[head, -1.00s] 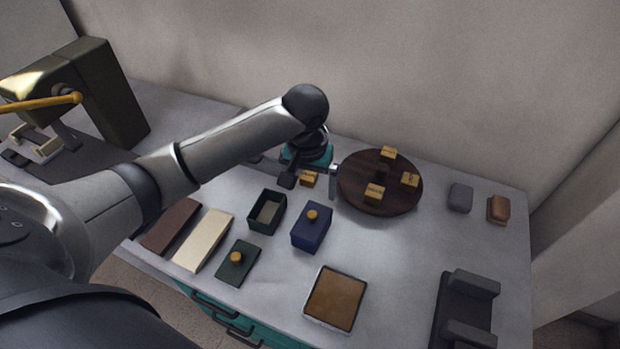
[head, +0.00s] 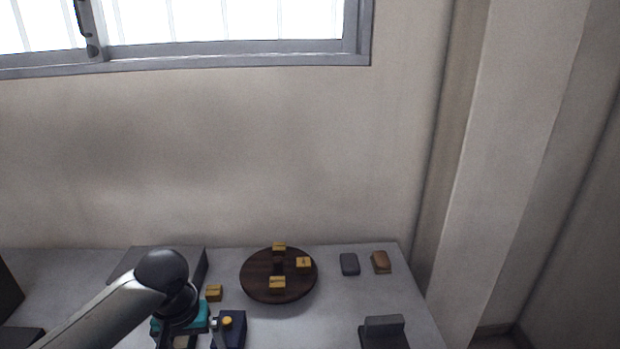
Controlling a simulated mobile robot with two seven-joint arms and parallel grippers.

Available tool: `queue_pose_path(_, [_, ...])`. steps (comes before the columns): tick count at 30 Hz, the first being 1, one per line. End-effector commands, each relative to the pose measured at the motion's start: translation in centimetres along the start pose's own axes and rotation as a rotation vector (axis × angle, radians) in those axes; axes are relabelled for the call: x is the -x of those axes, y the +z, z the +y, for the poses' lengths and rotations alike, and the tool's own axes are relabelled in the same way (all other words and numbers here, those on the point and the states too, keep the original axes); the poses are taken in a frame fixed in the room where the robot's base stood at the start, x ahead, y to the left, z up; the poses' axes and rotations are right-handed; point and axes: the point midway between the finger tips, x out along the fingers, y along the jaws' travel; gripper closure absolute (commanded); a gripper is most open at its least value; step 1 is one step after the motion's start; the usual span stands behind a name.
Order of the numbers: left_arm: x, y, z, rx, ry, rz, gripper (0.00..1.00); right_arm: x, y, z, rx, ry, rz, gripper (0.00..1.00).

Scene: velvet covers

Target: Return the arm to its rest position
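My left arm comes in from the lower left of the head view. Its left gripper (head: 188,335) is low in the picture, over the worktop, left of the blue box (head: 232,332) with its yellow knob. The fingers look spread apart, with nothing seen between their tips. The lower part of the gripper is close to the bottom edge of the picture. My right arm and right gripper are not in view.
A dark round turntable (head: 256,290) bearing small yellow blocks stands right of the gripper. A loose yellow block (head: 214,293) lies nearby. A grey block (head: 349,264), a brown piece (head: 381,262) and a dark stand (head: 384,333) are further right. The wall rises behind.

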Motion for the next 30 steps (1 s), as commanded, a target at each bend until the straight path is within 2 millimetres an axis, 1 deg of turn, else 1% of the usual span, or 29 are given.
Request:
queue_pose_path(3, [-1.1, 1.9, 1.7, -0.068, 0.033, 0.004, 0.00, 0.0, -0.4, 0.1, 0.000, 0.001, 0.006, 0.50])
queue_pose_path(5, [-1.5, 2.8, 2.5, -0.101, 0.050, 0.011, 0.00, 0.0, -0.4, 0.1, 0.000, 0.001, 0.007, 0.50])
queue_pose_path(7, [-2.0, 3.9, 3.4, -0.140, 0.071, 0.020, 0.00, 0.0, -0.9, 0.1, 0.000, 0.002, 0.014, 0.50])
queue_pose_path(12, [-3.0, 7.1, 5.6, -0.232, 0.128, 0.052, 0.00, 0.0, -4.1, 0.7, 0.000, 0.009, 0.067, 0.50])
queue_pose_path(13, [-3.1, 7.8, 5.9, -0.248, 0.139, 0.058, 0.00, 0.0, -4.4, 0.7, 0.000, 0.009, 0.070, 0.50])
queue_pose_path(15, [-3.3, 9.5, 6.6, -0.281, 0.163, 0.078, 0.00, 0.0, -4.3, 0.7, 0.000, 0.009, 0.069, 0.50])
queue_pose_path(17, [-3.4, 10.8, 7.0, -0.304, 0.179, 0.099, 0.00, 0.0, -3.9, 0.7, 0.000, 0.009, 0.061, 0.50])
queue_pose_path(20, [-3.4, 13.0, 7.1, -0.328, 0.192, 0.131, 0.00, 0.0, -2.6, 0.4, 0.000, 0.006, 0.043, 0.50])
queue_pose_path(23, [-3.2, 15.0, 6.6, -0.339, 0.187, 0.159, 0.00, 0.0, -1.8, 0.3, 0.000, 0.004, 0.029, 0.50])
queue_pose_path(27, [-2.8, 17.2, 5.1, -0.343, 0.156, 0.183, 0.00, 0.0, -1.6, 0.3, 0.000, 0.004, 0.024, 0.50])
queue_pose_path(30, [-2.5, 18.5, 4.0, -0.341, 0.127, 0.191, 0.00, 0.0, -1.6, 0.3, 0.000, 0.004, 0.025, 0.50])
